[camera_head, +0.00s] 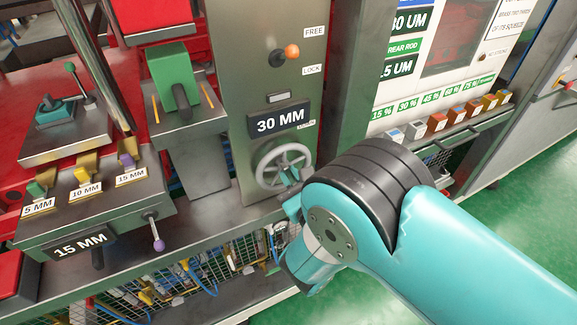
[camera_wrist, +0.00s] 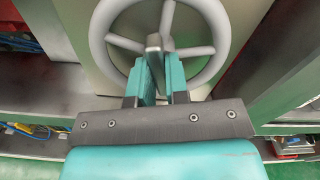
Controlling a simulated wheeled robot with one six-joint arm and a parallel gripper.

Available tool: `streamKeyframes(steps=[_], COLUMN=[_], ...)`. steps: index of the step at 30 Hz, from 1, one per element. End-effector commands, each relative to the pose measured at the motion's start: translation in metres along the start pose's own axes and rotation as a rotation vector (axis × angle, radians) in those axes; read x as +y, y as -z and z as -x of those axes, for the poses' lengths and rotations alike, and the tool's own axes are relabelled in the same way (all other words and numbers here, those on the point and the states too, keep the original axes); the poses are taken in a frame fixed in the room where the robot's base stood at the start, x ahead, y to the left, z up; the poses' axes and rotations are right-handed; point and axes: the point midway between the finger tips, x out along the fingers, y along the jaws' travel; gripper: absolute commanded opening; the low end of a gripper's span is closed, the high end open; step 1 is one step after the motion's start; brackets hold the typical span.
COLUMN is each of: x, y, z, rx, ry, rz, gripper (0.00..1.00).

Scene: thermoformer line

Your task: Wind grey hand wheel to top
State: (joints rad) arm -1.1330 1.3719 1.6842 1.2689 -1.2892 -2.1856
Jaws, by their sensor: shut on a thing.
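The grey hand wheel (camera_head: 266,160) is a spoked ring on the front of the metal panel, below a black "30 MM" display (camera_head: 280,120). In the wrist view the wheel (camera_wrist: 217,25) fills the upper middle. My gripper (camera_wrist: 160,55) is at the lower middle of the wheel, its teal fingers close together around a grey part by the hub. In the head view my gripper (camera_head: 289,176) is at the wheel's lower right, partly hidden by my wrist. The exact part of the wheel between the fingertips is hard to make out.
Above the display is an orange-knobbed lever (camera_head: 291,51) between "FREE" and "LOCK" labels. A green clamp block (camera_head: 172,75) and a "15 MM" station (camera_head: 82,245) stand left. Small colored blocks (camera_head: 437,122) line a shelf at right. A metal ledge (camera_head: 225,218) runs below the wheel.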

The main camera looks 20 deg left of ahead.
Motion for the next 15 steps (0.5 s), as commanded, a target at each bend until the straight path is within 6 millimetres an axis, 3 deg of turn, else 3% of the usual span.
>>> streamKeyframes(steps=[11, 15], x=[-0.0012, -0.0018], y=[0.0005, -0.0015], z=[0.0002, 0.0002], rx=[0.002, 0.002], ry=[0.002, 0.002], rz=[0.033, 0.145], gripper=[0.00, 0.00])
